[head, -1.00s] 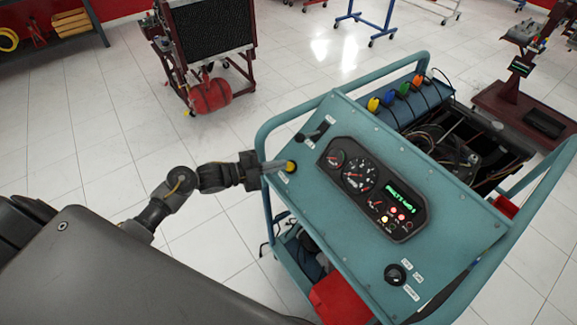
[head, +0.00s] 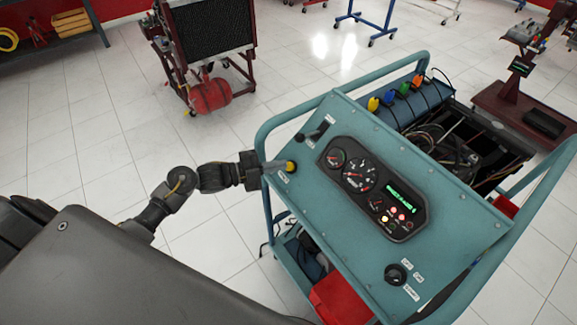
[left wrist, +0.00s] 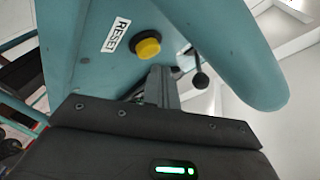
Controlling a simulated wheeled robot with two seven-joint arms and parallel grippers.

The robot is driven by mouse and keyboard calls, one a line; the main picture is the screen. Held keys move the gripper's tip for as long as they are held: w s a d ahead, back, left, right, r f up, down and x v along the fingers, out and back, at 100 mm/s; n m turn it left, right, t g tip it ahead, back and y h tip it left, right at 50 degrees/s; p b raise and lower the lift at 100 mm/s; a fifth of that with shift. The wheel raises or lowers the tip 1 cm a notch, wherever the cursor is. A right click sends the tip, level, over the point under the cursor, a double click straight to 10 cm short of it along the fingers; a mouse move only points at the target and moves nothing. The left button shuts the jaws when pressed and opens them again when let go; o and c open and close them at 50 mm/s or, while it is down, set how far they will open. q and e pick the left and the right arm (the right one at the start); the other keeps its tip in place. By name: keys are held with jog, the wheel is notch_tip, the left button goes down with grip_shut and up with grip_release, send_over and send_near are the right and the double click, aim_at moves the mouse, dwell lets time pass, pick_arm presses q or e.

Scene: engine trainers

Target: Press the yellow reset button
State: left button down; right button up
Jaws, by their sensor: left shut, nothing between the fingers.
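The yellow reset button (head: 291,166) sits on the left side of the teal control panel (head: 340,225). In the left wrist view the yellow button (left wrist: 147,46) stands in a dark collar beside a white "RESET" label (left wrist: 116,35). My left gripper (head: 280,166) is shut and empty, its fingertips right beside the button in the head view. In the left wrist view the shut fingers (left wrist: 160,85) lie just below and right of the button, and I cannot tell whether they touch it. My right gripper is not in view.
The panel carries a gauge cluster (head: 372,187) with a lit green display, a black knob (head: 396,274) and a lever (head: 319,130). A teal tube frame (head: 300,106) surrounds the panel. A dark red stand with a red tank (head: 210,95) stands behind. White floor is clear at left.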

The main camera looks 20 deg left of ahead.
pick_arm(q)
jog(key=shift+w+d+f+b, duration=0.1)
jog(key=shift+w+f+b, duration=0.2)
jog(key=shift+b, duration=0.05)
jog(key=shift+w+d+f+b, duration=0.25)
jog(key=shift+f+b, duration=0.15)
jog(key=shift+b, duration=0.1)
dwell(0.6)
jog(key=shift+a+r, duration=0.1)
dwell(0.4)
jog(key=shift+s+a+r+p, duration=0.3)
jog(key=shift+s+r+p, duration=0.3)
jog(key=shift+p, duration=0.15)
jog(key=shift+r, duration=0.1)
jog(key=shift+s+a+r+p, duration=0.25)
jog(key=shift+r+p, duration=0.3)
jog(key=shift+p, duration=0.15)
jog(key=s+r+p, duration=0.1)
jog(key=s+a+r+p, duration=0.1)
jog(key=shift+s+a+r+p, duration=0.1)
jog(key=shift+r+p, duration=0.15)
jog(key=shift+p, duration=0.05)
